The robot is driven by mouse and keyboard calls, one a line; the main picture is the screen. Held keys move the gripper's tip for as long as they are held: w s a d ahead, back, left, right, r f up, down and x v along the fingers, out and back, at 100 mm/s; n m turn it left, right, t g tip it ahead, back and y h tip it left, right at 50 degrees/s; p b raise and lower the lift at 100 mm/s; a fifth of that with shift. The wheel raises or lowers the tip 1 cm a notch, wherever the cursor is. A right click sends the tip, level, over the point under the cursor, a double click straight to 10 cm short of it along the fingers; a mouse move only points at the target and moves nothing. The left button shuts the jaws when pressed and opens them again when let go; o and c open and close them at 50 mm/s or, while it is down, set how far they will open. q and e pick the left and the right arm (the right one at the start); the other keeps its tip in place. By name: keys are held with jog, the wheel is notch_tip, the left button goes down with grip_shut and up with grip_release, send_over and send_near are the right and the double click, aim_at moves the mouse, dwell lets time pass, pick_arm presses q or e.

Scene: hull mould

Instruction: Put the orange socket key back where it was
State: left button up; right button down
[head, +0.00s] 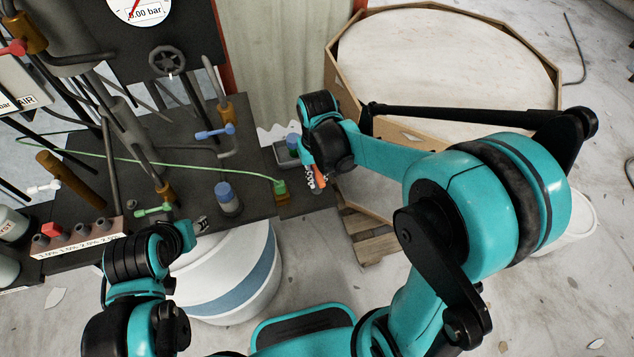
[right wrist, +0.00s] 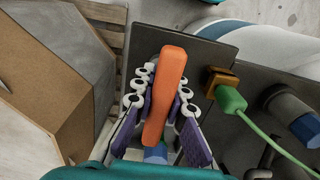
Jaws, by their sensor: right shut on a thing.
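My right gripper (head: 316,178) is shut on the orange socket key (right wrist: 165,88), near the right end of the dark bench (head: 262,205). In the right wrist view the key's long orange body lies between the two fingers (right wrist: 160,98). In the head view only a small orange part (head: 320,181) shows, the rest hidden by the gripper. I cannot tell whether the key touches the bench. My left gripper (head: 200,226) is low at the bench's front edge; its fingers are too small to judge.
A green-hosed connector (head: 281,187) in a brass fitting is just left of my right gripper. A blue-topped cylinder (head: 228,198) stands further left. Pipes and valves crowd the left. A wooden-sided mould (head: 450,60) is behind, and a white-and-blue drum (head: 235,275) is below the bench.

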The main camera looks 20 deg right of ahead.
jog(key=shift+f, duration=0.95)
jog(key=shift+r, duration=0.1)
jog(key=c, duration=2)
grip_release()
jog(key=shift+f+b, duration=0.25)
jog(key=shift+b, duration=0.05)
jog(key=o, duration=0.4)
jog(key=shift+o, duration=0.2)
jog(key=shift+r, duration=0.2)
